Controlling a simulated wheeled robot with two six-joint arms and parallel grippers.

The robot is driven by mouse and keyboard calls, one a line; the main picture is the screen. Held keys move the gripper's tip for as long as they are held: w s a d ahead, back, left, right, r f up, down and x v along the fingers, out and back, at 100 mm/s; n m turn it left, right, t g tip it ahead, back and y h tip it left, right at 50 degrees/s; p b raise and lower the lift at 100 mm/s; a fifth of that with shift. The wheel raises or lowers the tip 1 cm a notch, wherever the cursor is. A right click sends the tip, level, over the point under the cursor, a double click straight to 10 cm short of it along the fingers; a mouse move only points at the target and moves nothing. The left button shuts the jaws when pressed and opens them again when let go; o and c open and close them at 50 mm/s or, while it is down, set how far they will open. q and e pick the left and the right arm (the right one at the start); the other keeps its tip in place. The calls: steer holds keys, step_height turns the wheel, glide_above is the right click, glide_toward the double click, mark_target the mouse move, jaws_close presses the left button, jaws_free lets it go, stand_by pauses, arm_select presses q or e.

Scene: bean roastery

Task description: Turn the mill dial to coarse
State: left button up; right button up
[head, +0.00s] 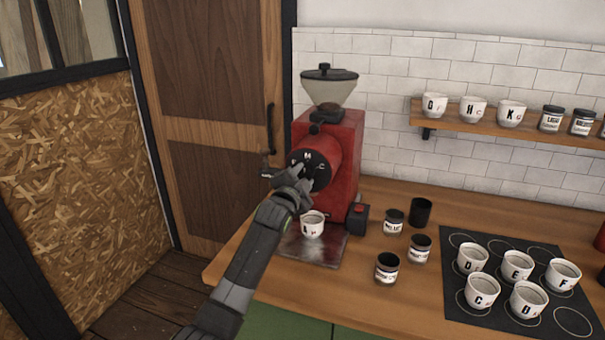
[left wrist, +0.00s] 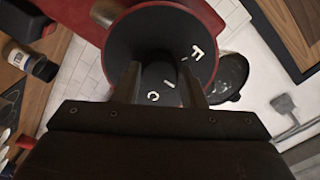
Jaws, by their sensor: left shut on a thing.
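The red mill (head: 345,165) stands on the counter with a clear hopper on top. Its round black dial face (head: 317,159) is on the front of the red barrel and carries white letters. In the left wrist view the dial face (left wrist: 165,45) shows an F, a C and small marks between the fingers. My left gripper (head: 298,174) is at the dial face, shut on the dial's knob, which its fingers mostly hide. I cannot make out where the knob points. My right gripper is not in view.
A white cup (head: 312,226) stands below the barrel on the mill's base plate (head: 325,250). Small dark jars (head: 387,267) stand to the right. Several lettered cups sit on a black mat (head: 460,306). A wall shelf (head: 500,127) holds more cups and jars.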

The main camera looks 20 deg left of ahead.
arm_select(q)
steer(key=m+p, duration=0.3)
steer(key=m, duration=0.3)
steer(key=shift+r+m, duration=0.1)
steer(key=shift+m, duration=0.2)
steer(key=m+p, duration=0.2)
steer(key=m, duration=0.1)
steer(key=shift+r+p, duration=0.1)
steer(key=shift+p, duration=0.2)
steer(key=shift+m+p, duration=1.05)
steer(key=shift+m, duration=0.55)
steer(key=shift+f, duration=0.2)
steer(key=o, duration=1)
steer(key=shift+s, duration=0.75)
steer(key=s+b, duration=0.1)
steer(key=s, duration=0.4)
steer(key=s+b, duration=0.1)
steer(key=s, duration=0.4)
steer(key=s+b, duration=0.1)
steer(key=s, duration=0.5)
steer(key=shift+a, duration=0.25)
